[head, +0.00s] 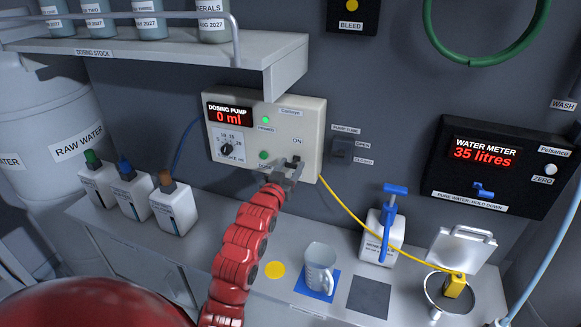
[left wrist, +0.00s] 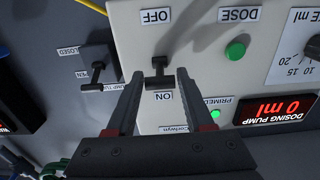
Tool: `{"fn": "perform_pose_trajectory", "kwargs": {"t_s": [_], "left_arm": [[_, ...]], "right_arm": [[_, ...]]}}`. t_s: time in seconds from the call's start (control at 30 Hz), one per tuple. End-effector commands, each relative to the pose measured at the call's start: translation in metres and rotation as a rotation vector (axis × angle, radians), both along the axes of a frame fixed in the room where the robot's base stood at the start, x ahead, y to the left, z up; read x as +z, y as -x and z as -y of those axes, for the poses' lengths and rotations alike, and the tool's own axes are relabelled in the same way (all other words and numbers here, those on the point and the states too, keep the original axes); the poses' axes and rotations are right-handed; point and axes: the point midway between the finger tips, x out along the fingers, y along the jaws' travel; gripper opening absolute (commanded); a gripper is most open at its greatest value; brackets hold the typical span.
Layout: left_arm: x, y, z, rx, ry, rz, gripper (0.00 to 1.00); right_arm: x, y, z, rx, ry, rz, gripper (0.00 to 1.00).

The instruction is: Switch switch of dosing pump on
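The dosing pump (head: 240,135) is a pale box on the back wall. Its red display reads 0 ml. Its black toggle switch (head: 295,161) sits at the lower right, below the ON label. My left gripper (head: 284,172) is at the pump's lower edge by the switch. In the left wrist view the panel appears upside down. The switch (left wrist: 159,71) stands between the OFF and ON labels, its crossbar near ON. The open fingers of the gripper (left wrist: 157,78) lie on either side of it. I cannot tell whether they touch it. My right gripper is out of view.
A pump tube valve (head: 343,150) is on the wall right of the pump. A shelf (head: 190,55) with bottles overhangs it. On the counter stand several small bottles (head: 174,208), a clear jug (head: 318,268) and a blue-topped bottle (head: 383,235). A yellow tube (head: 360,222) runs from the pump.

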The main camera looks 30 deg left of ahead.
Motion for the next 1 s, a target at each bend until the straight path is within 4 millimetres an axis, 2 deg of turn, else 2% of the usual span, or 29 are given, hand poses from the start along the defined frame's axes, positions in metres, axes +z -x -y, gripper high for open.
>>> {"fn": "perform_pose_trajectory", "kwargs": {"t_s": [0.03, 0.27, 0.53, 1.0], "left_arm": [[0.0, 0.0, 0.0, 0.0, 0.0, 0.0, 0.42], [0.0, 0.0, 0.0, 0.0, 0.0, 0.0, 0.01], [0.003, -0.001, 0.0, -0.001, 0.006, -0.022, 0.0], [0.017, -0.005, -0.001, 0.0, 0.068, -0.281, 0.0]], "right_arm": [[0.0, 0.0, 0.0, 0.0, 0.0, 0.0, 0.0], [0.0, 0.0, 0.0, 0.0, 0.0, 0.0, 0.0], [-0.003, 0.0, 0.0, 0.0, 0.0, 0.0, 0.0], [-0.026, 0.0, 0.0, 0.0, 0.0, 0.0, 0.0]]}}
